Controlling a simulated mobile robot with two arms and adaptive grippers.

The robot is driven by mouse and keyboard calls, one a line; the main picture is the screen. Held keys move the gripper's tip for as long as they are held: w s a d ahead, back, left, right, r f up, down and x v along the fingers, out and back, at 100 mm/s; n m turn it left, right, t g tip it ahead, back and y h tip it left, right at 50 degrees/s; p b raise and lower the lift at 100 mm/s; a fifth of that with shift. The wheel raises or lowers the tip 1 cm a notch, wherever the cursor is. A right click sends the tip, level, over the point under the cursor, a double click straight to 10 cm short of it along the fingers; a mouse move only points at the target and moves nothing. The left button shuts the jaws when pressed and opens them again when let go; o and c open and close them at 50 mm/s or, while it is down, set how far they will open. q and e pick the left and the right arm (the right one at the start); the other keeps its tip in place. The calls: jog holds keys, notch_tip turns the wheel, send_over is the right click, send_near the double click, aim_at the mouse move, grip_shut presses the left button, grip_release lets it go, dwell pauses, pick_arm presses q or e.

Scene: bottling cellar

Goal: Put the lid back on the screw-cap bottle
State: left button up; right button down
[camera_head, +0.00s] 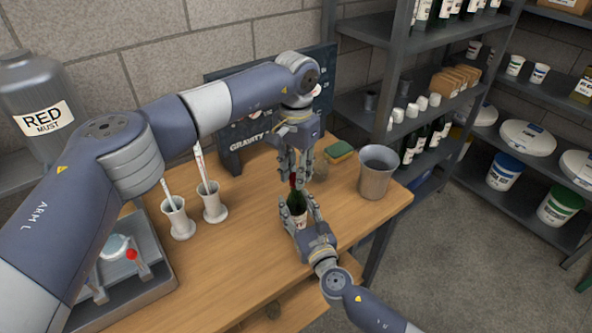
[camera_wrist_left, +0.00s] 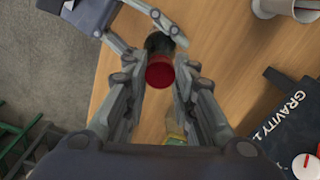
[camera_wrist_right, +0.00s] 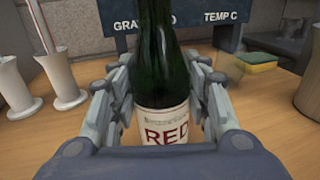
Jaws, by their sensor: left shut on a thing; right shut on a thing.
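The screw-cap bottle (camera_head: 297,204) is dark green with a white label and stands upright on the wooden table. Its label reads "RED" in the right wrist view (camera_wrist_right: 162,128). My right gripper (camera_head: 300,214) is shut around the bottle's body from the front. My left gripper (camera_head: 295,174) points down above the bottle and is shut on the red lid (camera_wrist_left: 160,72). In the left wrist view the lid lies between the fingertips, in line with the bottle (camera_wrist_left: 158,42). I cannot tell whether the lid touches the neck, as the top is hidden in the right wrist view.
A metal beaker (camera_head: 376,172) stands right of the bottle, with a yellow-green sponge (camera_head: 338,152) behind. Two white cylinders (camera_head: 179,218) with sticks stand to the left. A dark gravity board (camera_head: 242,139) stands at the back. A grey tray (camera_head: 150,285) is at front left.

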pick_arm(q)
jog(key=o, duration=0.6)
jog(key=shift+o, duration=0.2)
jog(key=shift+r, duration=2.3)
jog(key=shift+c, duration=0.4)
